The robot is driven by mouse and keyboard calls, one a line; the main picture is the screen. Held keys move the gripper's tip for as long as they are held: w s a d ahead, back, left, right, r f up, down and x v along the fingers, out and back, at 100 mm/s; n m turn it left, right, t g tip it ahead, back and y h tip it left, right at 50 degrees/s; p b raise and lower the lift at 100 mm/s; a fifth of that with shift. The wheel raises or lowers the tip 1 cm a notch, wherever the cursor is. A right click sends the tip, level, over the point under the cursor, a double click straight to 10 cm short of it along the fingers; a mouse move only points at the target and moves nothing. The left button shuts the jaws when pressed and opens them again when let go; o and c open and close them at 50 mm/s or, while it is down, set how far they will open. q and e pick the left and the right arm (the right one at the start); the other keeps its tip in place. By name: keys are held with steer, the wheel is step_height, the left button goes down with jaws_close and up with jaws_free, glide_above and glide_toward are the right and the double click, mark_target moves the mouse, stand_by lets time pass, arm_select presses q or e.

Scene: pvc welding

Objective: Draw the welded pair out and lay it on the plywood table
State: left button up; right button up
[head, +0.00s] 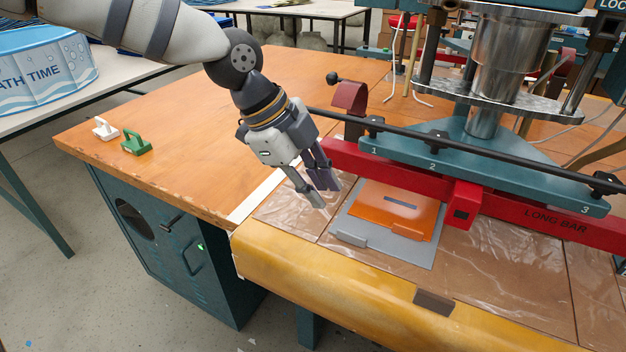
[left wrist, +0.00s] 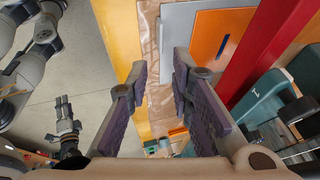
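The welded pair is an orange sheet (head: 395,212) with a dark slot on a larger grey sheet (head: 375,245). It lies flat on the brown film of the press bed, its far edge close to the red bar. My left gripper (head: 322,194) is open and empty at the grey sheet's left edge, fingers pointing down. In the left wrist view, the grey sheet (left wrist: 177,28) and orange sheet (left wrist: 208,38) lie beyond the fingertips (left wrist: 162,64); contact is unclear. The plywood table (head: 190,130) is at left. My right gripper (left wrist: 65,112) shows small in that view, its opening unclear.
The red long bar (head: 380,172) and teal press beam (head: 480,175) stand low behind the sheets. A black rod (head: 400,130) runs above them. White (head: 104,129) and green (head: 135,143) handled pieces sit at the table's left; its middle is clear.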

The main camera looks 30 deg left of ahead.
mark_target(350, 235)
arm_select(q)
steer(key=b+x, duration=0.1)
steer(key=x, duration=1)
steer(key=shift+s+a+b, duration=0.1)
steer(key=shift+s+b, duration=0.05)
steer(key=shift+b, duration=0.15)
steer(key=shift+w+d+f, duration=0.25)
steer(key=shift+d+f, duration=0.05)
steer(key=shift+f, duration=0.25)
arm_select(e)
steer(key=shift+s+f+g, duration=0.5)
steer(key=shift+s+f, duration=0.65)
steer(key=shift+s, duration=0.05)
arm_select(q)
steer(key=shift+c, duration=0.6)
